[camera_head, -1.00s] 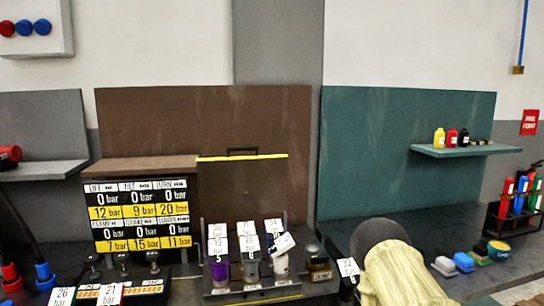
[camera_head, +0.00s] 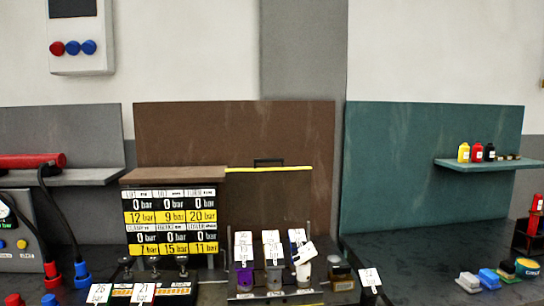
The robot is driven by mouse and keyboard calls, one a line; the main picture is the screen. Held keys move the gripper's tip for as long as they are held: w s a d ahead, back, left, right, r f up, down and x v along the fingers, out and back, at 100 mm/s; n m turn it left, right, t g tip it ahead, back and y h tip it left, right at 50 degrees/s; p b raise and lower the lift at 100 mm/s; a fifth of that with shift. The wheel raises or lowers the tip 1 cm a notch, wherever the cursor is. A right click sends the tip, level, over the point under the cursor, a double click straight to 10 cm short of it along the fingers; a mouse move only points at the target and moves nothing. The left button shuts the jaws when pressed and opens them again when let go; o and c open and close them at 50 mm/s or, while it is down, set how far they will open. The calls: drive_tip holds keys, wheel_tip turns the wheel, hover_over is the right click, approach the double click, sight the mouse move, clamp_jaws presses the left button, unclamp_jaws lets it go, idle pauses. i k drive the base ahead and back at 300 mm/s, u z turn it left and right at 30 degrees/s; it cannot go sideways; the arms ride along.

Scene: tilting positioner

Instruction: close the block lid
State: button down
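The block (camera_head: 275,295) stands at the bottom centre, with several tagged levers or plugs in a row, one purple and others grey or white. Its lid (camera_head: 268,200) appears as a dark see-through panel standing upright behind the levers, open. A yellow strip (camera_head: 290,169) runs along the lid's top edge, with a black handle (camera_head: 268,162) at its middle. The lid's lower edge is hidden behind the tags. My gripper is not in view.
A pressure display board (camera_head: 171,220) stands left of the block, with small black levers (camera_head: 154,267) before it. A dark jar (camera_head: 341,277) and a white tag (camera_head: 370,278) are to the right. Coloured blocks (camera_head: 488,279) lie farther right on the dark bench.

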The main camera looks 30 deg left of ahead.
sight(269, 160)
drive_tip(key=k, duration=0.65)
drive_tip(key=u, duration=1.1)
drive_tip(key=i, duration=0.3)
drive_tip(key=u, duration=0.05)
